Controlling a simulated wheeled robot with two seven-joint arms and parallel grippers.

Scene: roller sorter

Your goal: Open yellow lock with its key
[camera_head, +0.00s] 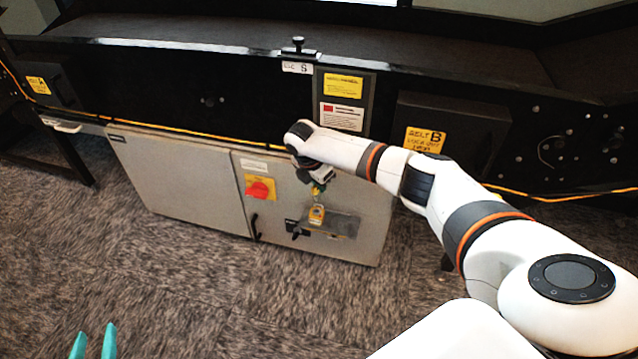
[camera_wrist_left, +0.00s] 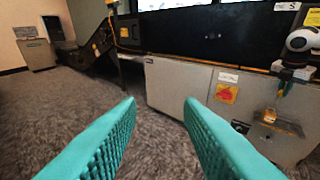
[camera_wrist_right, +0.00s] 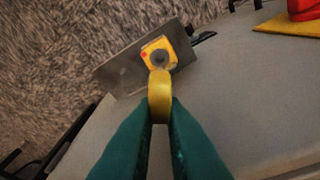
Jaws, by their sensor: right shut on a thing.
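The yellow lock (camera_head: 317,214) is at a small metal plate on the front of the grey cabinet. In the right wrist view the lock (camera_wrist_right: 153,44) shows a dark round keyhole area and a small red mark. My right gripper (camera_wrist_right: 159,118) is shut on a yellow key (camera_wrist_right: 159,90), seen edge-on in front of the lock. The key's far end overlaps the lock's face in this view; I cannot tell whether it is inserted. My left gripper (camera_wrist_left: 160,105) is open and empty, away from the cabinet; its teal tips show in the head view (camera_head: 94,342).
The grey cabinet (camera_head: 180,180) has a red rotary switch (camera_head: 259,189) on a yellow plate and a black handle (camera_head: 254,228). The dark conveyor frame (camera_head: 240,105) runs above it. Carpet (camera_head: 180,290) in front is clear.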

